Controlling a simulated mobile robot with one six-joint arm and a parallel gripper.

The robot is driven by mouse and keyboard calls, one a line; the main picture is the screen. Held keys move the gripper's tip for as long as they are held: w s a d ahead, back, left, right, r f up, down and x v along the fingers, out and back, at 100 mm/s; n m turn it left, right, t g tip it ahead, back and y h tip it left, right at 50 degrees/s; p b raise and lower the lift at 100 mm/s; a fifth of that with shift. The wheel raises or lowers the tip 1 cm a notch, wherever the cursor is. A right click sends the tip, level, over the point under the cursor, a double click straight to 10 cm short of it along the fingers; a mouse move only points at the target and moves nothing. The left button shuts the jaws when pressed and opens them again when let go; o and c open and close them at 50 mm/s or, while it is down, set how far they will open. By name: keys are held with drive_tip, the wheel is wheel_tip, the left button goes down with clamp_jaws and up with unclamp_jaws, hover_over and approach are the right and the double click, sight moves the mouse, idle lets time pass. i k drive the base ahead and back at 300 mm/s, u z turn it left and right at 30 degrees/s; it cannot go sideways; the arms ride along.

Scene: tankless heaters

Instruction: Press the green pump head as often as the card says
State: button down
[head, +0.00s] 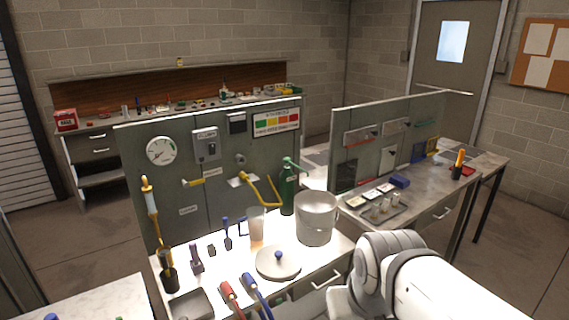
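A dark green bottle (288,195) stands at the back right of the lit bench, against the grey upright panel. Its lighter green pump head (293,163) sits on top, with a spout pointing right. A metal bucket stands just in front and to the right of the bottle and hides part of its lower side. A sign with green, yellow and red blocks (276,122) hangs on the panel above the bottle. Its writing is too small to read, and I cannot tell whether it is the card. My arm enters at the lower right; my gripper is not in view.
The metal bucket (316,218) and a round lid with a blue knob (278,263) stand near the bottle. A yellow bent handle (262,190) juts from the panel left of it. A clear cup (256,224) and red and blue-handled tools (240,290) occupy the bench.

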sight(286, 160)
drive_tip(key=k, duration=0.75)
drive_tip(key=z, duration=0.5)
drive_tip(key=i, duration=0.7)
drive_tip(key=z, duration=0.6)
drive_tip(key=i, duration=1.45)
drive_tip(key=u, duration=0.65)
drive_tip(key=i, duration=0.75)
drive_tip(key=u, duration=0.6)
